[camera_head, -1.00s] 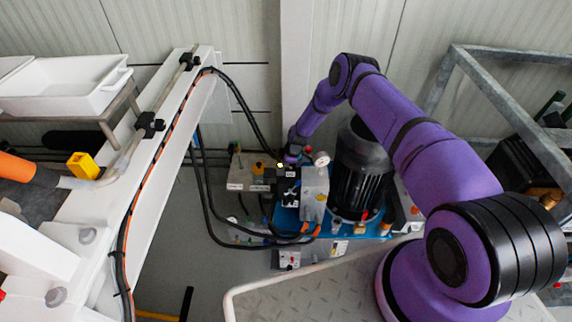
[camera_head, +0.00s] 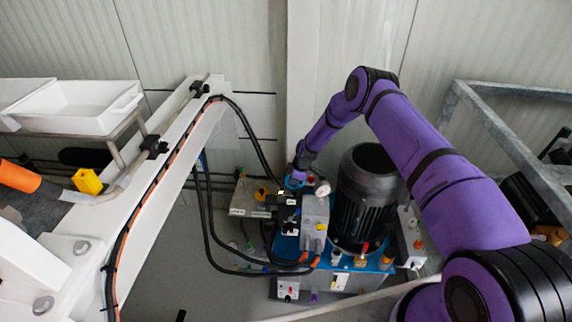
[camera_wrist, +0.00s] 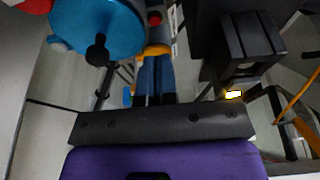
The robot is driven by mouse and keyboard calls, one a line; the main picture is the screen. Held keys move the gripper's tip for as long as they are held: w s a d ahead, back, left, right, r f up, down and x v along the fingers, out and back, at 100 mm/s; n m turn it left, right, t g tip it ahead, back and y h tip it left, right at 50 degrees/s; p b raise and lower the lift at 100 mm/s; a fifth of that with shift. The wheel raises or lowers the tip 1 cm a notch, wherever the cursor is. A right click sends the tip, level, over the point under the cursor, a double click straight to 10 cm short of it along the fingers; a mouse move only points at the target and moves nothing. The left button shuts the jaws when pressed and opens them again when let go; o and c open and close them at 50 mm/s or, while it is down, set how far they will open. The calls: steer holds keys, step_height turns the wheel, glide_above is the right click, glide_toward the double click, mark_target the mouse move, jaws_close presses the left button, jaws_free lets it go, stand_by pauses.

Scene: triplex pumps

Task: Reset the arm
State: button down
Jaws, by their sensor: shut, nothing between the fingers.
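My purple arm reaches from the lower right of the head view, bends at a high elbow, and slopes down to the pump unit. Its end, with my gripper (camera_head: 291,187), is small and partly lost against the dark valve block (camera_head: 288,212) beside the grey manifold (camera_head: 315,220). I cannot tell there whether it touches anything. In the wrist view, my gripper's dark fingers (camera_wrist: 155,99) are close together above the wide black bracket, with nothing held. A blue round part with a black knob (camera_wrist: 97,52) and a black ribbed block (camera_wrist: 250,42) lie beyond them.
A black motor (camera_head: 365,200) stands right of the manifold. Black hoses (camera_head: 207,225) loop on its left. A white sloping beam (camera_head: 150,185) and white trays (camera_head: 80,105) fill the left. A grey metal frame (camera_head: 500,135) stands at right. The wall is behind.

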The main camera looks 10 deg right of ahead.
steer(key=s+d+r+m+t+h, duration=0.1)
steer(key=s+r+m, duration=0.1)
steer(key=r, duration=1.7)
steer(key=s+d+r+m, duration=0.1)
steer(key=d+r+m, duration=0.1)
steer(key=r, duration=1.7)
steer(key=s+d+r+m+t+h, duration=0.1)
steer(key=s+r, duration=0.6)
steer(key=r, duration=0.5)
steer(key=s+d+r+m+t+h, duration=0.1)
steer(key=s+r+m, duration=0.1)
steer(key=s+r, duration=0.65)
steer(key=s+d+r+m, duration=0.25)
steer(key=s+r, duration=0.25)
steer(key=s, duration=0.7)
steer(key=s+d+m+t, duration=0.1)
steer(key=s+m, duration=0.4)
steer(key=s, duration=1.5)
steer(key=shift+s+d+r, duration=0.2)
steer(key=shift+s+r, duration=0.05)
steer(key=shift+r, duration=0.1)
